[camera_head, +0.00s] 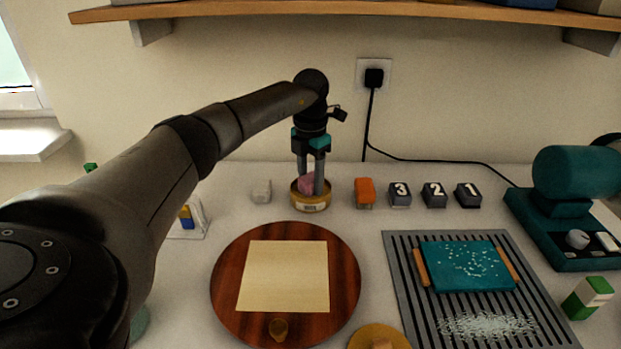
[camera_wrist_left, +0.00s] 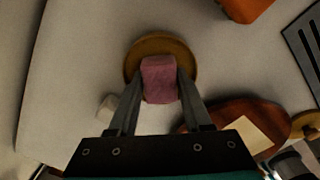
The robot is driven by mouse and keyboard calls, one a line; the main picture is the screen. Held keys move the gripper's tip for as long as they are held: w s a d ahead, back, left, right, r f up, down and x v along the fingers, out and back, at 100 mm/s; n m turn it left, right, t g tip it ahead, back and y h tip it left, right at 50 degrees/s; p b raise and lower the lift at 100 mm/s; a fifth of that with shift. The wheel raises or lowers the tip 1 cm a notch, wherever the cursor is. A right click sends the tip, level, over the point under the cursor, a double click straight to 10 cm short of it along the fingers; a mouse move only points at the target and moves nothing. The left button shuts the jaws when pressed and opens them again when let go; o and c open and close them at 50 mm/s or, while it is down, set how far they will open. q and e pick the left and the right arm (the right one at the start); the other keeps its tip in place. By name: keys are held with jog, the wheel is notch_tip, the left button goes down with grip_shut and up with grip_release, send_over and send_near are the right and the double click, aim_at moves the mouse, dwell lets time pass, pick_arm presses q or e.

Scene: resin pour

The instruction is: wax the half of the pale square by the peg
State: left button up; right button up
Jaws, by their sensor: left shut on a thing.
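The pale square (camera_head: 284,276) lies flat on a round red-brown wooden board (camera_head: 225,282). A small amber-brown peg (camera_head: 279,329) stands on the board just off the square's near edge. My left gripper (camera_head: 313,186) is behind the board and shut on a pink block (camera_head: 306,183). The block is at the opening of a round yellow-brown tin (camera_head: 311,205). In the left wrist view, the pink block (camera_wrist_left: 159,80) sits between the fingertips over the tin (camera_wrist_left: 134,63); whether it touches the contents is hidden. No wax shows clearly on the square. My right gripper is out of view.
A small grey block (camera_head: 261,190) stands left of the tin. An orange block (camera_head: 364,192) and dark blocks numbered 3, 2 and 1 (camera_head: 434,195) stand right. A grooved grey mat (camera_head: 402,285) holds a teal slab (camera_head: 467,266). A wooden shelf (camera_head: 330,8) overhangs the back.

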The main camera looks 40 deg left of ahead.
aim_at(310, 177)
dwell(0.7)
pick_arm(q)
jog(key=shift+f, duration=0.1)
dwell(0.5)
notch_tip(310, 177, up, 4)
jog(key=p, duration=0.4)
notch_tip(310, 177, up, 3)
jog(key=p, duration=0.3)
jog(key=shift+d, duration=0.1)
dwell(0.7)
